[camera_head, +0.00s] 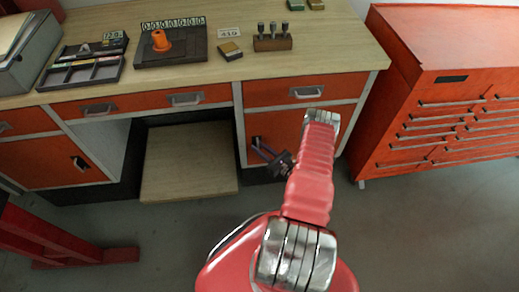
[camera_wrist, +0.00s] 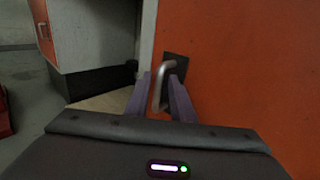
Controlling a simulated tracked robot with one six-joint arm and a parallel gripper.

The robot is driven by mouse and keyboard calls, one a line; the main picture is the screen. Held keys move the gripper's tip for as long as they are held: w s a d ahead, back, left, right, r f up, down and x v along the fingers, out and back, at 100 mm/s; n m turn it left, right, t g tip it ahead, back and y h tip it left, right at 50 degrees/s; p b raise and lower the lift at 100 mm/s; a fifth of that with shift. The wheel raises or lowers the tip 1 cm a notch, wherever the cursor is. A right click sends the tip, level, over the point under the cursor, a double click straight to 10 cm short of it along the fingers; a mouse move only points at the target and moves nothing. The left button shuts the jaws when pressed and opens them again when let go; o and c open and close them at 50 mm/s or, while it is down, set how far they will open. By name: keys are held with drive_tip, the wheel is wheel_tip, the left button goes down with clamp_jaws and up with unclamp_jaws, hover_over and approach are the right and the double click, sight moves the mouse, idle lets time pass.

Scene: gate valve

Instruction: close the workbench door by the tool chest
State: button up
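The orange workbench door (camera_head: 279,124) by the tool chest sits under the right drawer. It looks flush or nearly flush with its pale frame; a small gap cannot be ruled out. In the wrist view the door (camera_wrist: 250,75) fills the right side, with a bent metal handle (camera_wrist: 161,84) on a dark plate near its left edge. My gripper (camera_head: 259,147) is at the handle, low at the door's left side. In the wrist view its two purple fingers (camera_wrist: 160,90) stand apart, one on each side of the handle. Whether either finger touches it is unclear.
The red tool chest (camera_head: 440,110) stands right of the workbench (camera_head: 215,70). A wooden platform (camera_head: 188,160) lies in the open bay left of the door. Another orange door (camera_head: 50,163) is at the far left. Grey floor (camera_head: 430,225) is clear at the right front.

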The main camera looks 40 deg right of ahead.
drive_tip(key=shift+s+d, duration=0.1)
drive_tip(key=shift+d, duration=0.05)
drive_tip(key=s, duration=1.3)
drive_tip(key=shift+s+d, duration=0.35)
drive_tip(key=shift+d, duration=0.05)
drive_tip(key=shift+f, duration=0.1)
idle(0.4)
